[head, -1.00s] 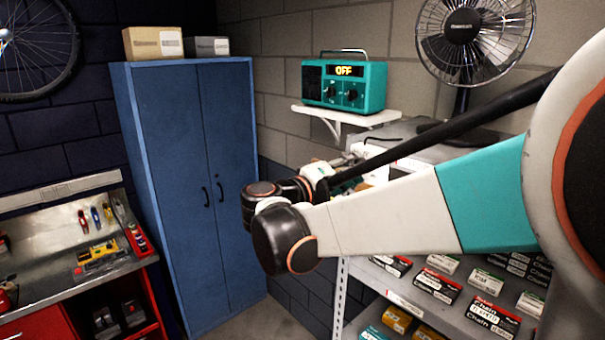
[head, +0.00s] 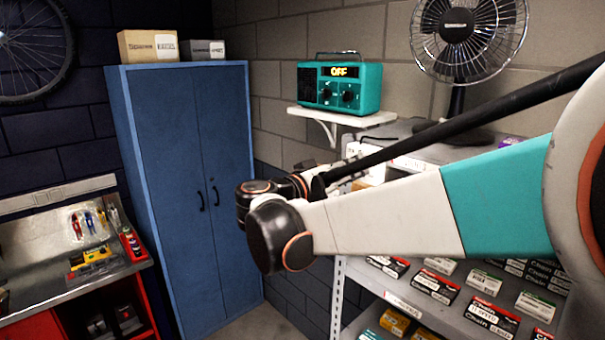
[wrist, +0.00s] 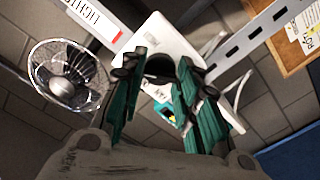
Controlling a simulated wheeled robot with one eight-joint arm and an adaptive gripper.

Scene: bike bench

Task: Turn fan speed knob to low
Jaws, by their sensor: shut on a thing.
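The fan (head: 470,38) stands on top of the shelf unit at the back right, and it also shows at the left of the wrist view (wrist: 66,76).
A teal radio (head: 340,88) reading OFF, with two dark knobs, sits on a white wall shelf (head: 340,116). A blue cabinet (head: 185,190) stands left of my arm. The shelf unit (head: 385,285) holds several boxes below the arm. A workbench (head: 50,290) is at the left.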

